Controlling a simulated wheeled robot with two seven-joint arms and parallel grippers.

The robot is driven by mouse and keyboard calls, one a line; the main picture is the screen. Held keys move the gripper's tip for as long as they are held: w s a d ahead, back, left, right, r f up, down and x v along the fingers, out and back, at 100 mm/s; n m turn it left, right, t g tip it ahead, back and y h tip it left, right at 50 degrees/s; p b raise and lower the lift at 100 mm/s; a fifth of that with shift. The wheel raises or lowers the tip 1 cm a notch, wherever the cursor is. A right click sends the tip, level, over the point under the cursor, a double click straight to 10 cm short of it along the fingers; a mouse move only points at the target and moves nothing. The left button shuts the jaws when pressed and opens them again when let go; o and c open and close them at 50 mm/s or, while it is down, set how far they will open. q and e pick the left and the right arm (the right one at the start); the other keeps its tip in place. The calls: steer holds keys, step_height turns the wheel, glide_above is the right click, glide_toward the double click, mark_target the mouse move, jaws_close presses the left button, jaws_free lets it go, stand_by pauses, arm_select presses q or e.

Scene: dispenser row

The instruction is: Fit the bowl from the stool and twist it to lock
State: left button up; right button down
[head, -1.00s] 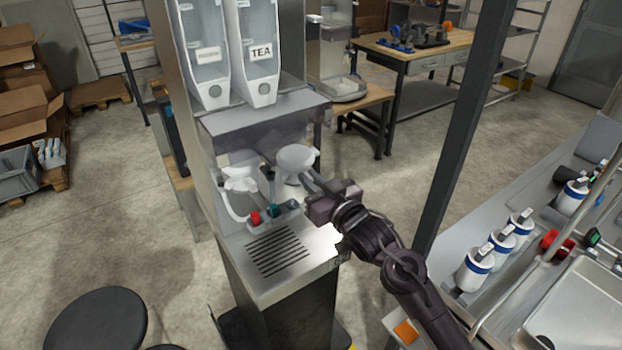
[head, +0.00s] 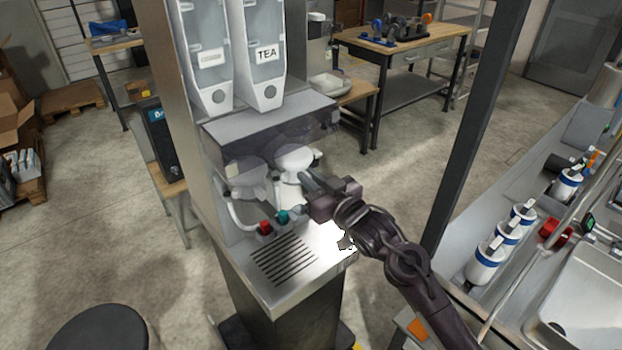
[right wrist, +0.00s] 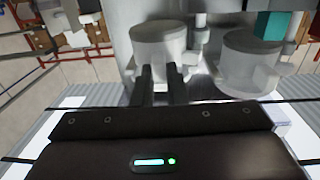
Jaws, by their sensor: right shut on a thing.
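My right gripper (head: 310,180) reaches in from the right and is shut on the white bowl (head: 294,158). The bowl is upright under the translucent hood, below the dispenser marked TEA (head: 266,54). In the right wrist view the two dark fingers (right wrist: 160,75) close on a small tab at the near side of the bowl (right wrist: 160,45). I cannot tell whether the bowl touches its mount. A second white bowl (head: 247,172) is beside it on the left. The black stool (head: 100,332) is at bottom left, its visible top empty. My left gripper is not in view.
A red knob (head: 265,227) and a teal knob (head: 282,216) stand below the bowls, above the slotted drip tray (head: 283,262). A dark post (head: 468,130) rises right of my arm. The counter with white-and-blue bottles (head: 485,262) and a sink is at right.

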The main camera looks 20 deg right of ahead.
mark_target(294, 173)
steer(key=a+m+h, duration=0.1)
steer(key=h, duration=0.1)
steer(key=a+m+h, duration=0.1)
steer(key=h, duration=0.1)
steer(key=m+h, duration=0.2)
steer(key=shift+s+a+r+t, duration=0.15)
steer(key=shift+a+t, duration=0.25)
steer(key=shift+a+m+g+h+p, duration=0.15)
steer(key=shift+a+m+h+p, duration=0.1)
steer(key=shift+m+h, duration=0.5)
steer(key=shift+a+m+g+h+p, duration=0.15)
steer(key=shift+a+m+h+p, duration=0.15)
steer(key=shift+h, duration=0.75)
steer(key=c, duration=1.5)
jaws_free()
steer(key=shift+d, duration=0.1)
steer(key=shift+c, duration=0.2)
steer(key=shift+o, duration=0.9)
steer(key=shift+d, duration=0.15)
